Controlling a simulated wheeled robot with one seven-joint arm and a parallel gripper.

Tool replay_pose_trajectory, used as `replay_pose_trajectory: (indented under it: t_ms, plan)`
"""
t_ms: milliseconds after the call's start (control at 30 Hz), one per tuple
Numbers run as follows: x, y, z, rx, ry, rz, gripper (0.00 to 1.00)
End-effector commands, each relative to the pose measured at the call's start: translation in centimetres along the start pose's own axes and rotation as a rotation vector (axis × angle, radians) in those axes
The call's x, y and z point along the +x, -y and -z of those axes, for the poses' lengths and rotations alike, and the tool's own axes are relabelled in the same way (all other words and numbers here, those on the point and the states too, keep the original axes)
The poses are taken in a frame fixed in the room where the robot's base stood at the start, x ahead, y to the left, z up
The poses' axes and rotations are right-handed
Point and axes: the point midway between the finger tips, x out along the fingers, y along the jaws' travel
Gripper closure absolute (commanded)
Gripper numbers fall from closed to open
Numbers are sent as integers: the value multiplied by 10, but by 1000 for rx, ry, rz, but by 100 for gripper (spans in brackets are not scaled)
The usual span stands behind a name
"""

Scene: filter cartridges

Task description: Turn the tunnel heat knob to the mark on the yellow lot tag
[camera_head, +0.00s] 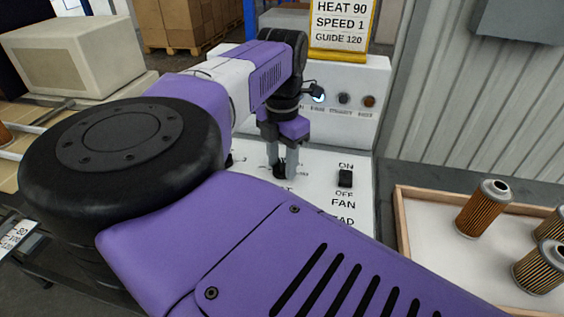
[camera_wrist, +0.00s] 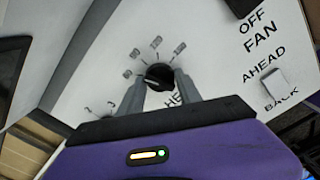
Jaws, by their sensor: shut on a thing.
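The yellow lot tag (camera_head: 340,25) stands at the back of the machine and reads HEAT 90, SPEED 1, GUIDE 120. The black heat knob (camera_wrist: 159,76) sits on the white panel with printed marks around it; their numbers are too blurred to read surely. Part of the word HEAT shows below it. My gripper (camera_wrist: 160,84) is shut on the knob, one finger on each side. In the head view my gripper (camera_head: 282,168) points down at the panel and mostly hides the knob. I cannot tell which mark the knob points to.
A black fan switch (camera_head: 345,178) is right of my gripper. An AHEAD/BACK switch (camera_wrist: 275,83) shows in the wrist view. A wooden-rimmed tray (camera_head: 402,222) with filter cartridges (camera_head: 484,208) stands at right. Indicator lamps (camera_head: 343,98) line the back panel.

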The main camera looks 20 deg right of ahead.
Motion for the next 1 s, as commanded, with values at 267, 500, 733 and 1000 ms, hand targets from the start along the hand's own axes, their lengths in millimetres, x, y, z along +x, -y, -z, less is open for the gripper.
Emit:
replay_pose_trajectory:
  t_ms: [267,500,733,1000]
  plan:
    - [-1,0,0,221,1,-2,99]
    - [-1,0,0,346,1,-2,99]
    - [-1,-1,-1,402,2,-3,99]
    - [-2,-1,-1,415,2,-3,99]
